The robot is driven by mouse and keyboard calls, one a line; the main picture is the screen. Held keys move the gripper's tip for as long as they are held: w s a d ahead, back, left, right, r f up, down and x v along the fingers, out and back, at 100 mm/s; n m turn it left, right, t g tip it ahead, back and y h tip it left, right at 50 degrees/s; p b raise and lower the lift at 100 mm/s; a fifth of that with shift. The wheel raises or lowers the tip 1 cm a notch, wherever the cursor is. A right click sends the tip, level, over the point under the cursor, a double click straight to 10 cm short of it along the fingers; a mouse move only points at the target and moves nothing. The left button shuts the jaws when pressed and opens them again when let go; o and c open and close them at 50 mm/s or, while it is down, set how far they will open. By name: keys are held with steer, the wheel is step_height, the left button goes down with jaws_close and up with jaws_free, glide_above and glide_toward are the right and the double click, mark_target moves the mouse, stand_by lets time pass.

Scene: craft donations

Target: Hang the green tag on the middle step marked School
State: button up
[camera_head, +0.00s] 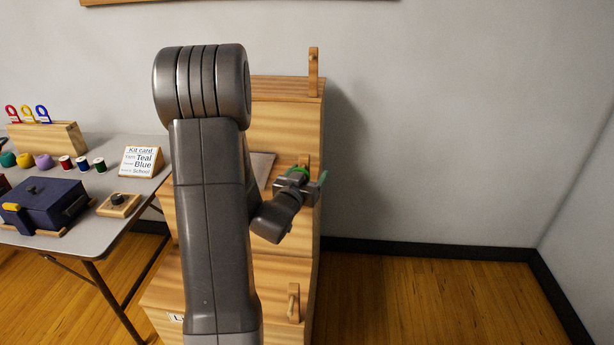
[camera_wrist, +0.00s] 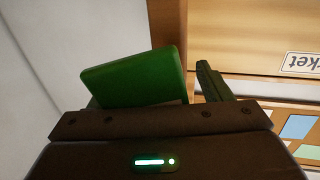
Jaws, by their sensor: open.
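The green tag shows in the head view as a small green arc (camera_head: 299,171) at my gripper, right by the middle step's wooden peg (camera_head: 304,160). I cannot tell whether its loop is around the peg. In the wrist view the tag's green body (camera_wrist: 135,78) fills the space in front of the jaws, with one finger (camera_wrist: 210,80) apart from it on the right. My gripper (camera_head: 304,181) is open at the right side of the middle step. My arm hides most of that step and any School label.
The stepped wooden stand (camera_head: 285,110) has other pegs on its top (camera_head: 313,70) and bottom (camera_head: 293,303) steps. A table (camera_head: 110,233) at left holds a kit card (camera_head: 142,161), spools, a dark blue box (camera_head: 45,205) and a tag rack (camera_head: 50,139). Floor at right is clear.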

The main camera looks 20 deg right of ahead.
steer(key=b+v, duration=0.1)
steer(key=v, duration=1.2)
steer(key=shift+s+a, duration=0.3)
steer(key=shift+d, duration=0.1)
steer(key=p+x, duration=0.2)
steer(key=x, duration=1)
steer(key=shift+r+p, duration=0.4)
steer(key=shift+r, duration=0.05)
steer(key=shift+w, duration=0.1)
